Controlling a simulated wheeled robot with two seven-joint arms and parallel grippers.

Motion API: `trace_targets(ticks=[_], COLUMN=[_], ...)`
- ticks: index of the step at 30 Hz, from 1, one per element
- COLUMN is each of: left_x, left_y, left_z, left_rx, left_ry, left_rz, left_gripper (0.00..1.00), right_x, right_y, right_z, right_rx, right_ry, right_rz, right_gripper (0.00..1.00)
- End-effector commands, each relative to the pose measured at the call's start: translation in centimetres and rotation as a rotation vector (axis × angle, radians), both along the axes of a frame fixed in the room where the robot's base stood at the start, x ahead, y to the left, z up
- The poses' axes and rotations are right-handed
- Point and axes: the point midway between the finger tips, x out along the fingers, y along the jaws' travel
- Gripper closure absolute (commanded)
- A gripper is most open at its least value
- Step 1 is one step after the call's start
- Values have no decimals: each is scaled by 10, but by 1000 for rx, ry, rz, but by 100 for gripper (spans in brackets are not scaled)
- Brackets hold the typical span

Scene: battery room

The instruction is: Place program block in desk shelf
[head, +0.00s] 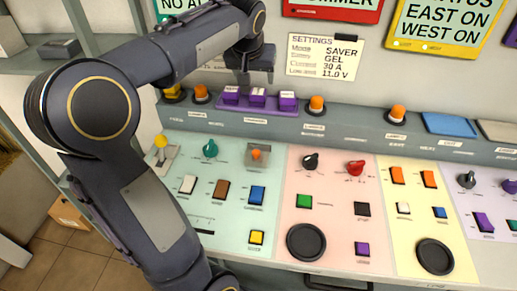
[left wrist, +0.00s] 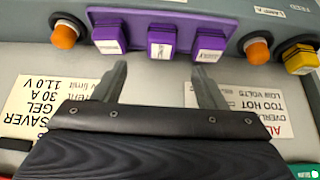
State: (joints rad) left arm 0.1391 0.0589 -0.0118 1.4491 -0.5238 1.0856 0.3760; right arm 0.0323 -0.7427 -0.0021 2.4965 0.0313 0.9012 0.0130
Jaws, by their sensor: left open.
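Three purple blocks with white labels stand in a row on a purple holder (head: 240,107) on the grey raised ledge (head: 366,127) at the back of the console. They are the left block (head: 231,95), the middle block (head: 258,97) and the right block (head: 288,101). The labels are too small to tell which is the program block. My left gripper (head: 256,80) is open and empty, just above and behind the row. In the left wrist view its fingers (left wrist: 158,68) are apart and point toward the middle block (left wrist: 161,42). I cannot make out a separate desk shelf.
Orange knobs flank the holder, one on the left (head: 201,93) and one on the right (head: 316,105). A blue pad (head: 449,125) lies farther right on the ledge. The sloped panel below carries many buttons and knobs. A settings card (head: 325,57) hangs behind.

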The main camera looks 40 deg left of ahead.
Motion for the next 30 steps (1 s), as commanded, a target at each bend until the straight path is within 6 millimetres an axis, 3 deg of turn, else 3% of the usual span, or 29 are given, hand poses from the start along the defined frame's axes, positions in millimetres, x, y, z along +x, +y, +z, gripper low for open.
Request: trace_targets(ticks=[5, 12, 16, 21, 30], left_x=[-54, -171, -216, -242, -244], left_y=[-46, -147, -186, -210, -212], left_z=[-13, -71, -105, -128, -131], left_rx=[-82, -266, -337, -382, -387], left_ry=[-6, -32, -45, -54, -53], left_rz=[-109, -325, -399, -441, -445], left_gripper=[35, 35, 35, 35, 35], right_x=[0, 0, 0, 0, 0], right_y=[0, 0, 0, 0, 0], right_z=[0, 0, 0, 0, 0], right_rx=[0, 0, 0, 0, 0], right_ry=[0, 0, 0, 0, 0], right_rz=[0, 0, 0, 0, 0], right_gripper=[35, 35, 35, 35, 35])
